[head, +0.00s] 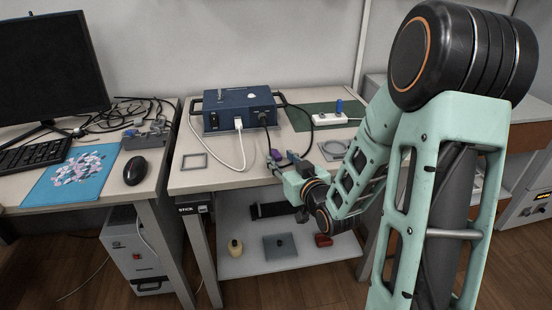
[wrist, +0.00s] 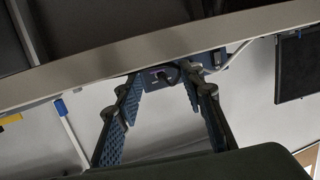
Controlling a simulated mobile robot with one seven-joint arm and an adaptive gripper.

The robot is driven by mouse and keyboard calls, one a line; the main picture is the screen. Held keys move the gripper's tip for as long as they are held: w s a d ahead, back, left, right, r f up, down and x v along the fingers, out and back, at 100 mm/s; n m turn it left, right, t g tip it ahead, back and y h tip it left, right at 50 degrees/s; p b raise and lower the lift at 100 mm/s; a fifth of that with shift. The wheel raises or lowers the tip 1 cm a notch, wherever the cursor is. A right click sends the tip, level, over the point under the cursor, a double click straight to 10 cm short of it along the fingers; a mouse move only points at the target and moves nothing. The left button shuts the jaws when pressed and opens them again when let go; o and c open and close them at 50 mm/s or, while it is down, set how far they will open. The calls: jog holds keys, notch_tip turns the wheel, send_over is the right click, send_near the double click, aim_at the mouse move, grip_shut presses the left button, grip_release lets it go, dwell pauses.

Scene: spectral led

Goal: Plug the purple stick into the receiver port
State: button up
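A small purple piece (head: 276,154), apparently the stick, shows at my gripper (head: 279,161), near the table's front edge. Whether it lies on the table or between the fingers cannot be told there. In the wrist view my gripper (wrist: 162,83) has its two blue fingers spread apart, with a gap between the tips. Through that gap the blue box (wrist: 178,70) shows farther off, with dark sockets and a tiny purplish spot. In the head view the blue box (head: 235,101) stands at the back of the table, its socketed face toward me. Which socket is the receiver port is unclear.
A white cable (head: 241,145) and a black cable run from the box. A white power strip (head: 328,119) with a blue plug lies on a green mat (head: 300,117) to the right. A square frame (head: 195,161) lies at left. A shelf (head: 230,262) is below.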

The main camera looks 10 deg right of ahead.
aim_at(277, 155)
jog(key=x, duration=0.3)
jog(key=shift+w+f, duration=0.1)
jog(key=shift+w, duration=0.1)
grip_shut()
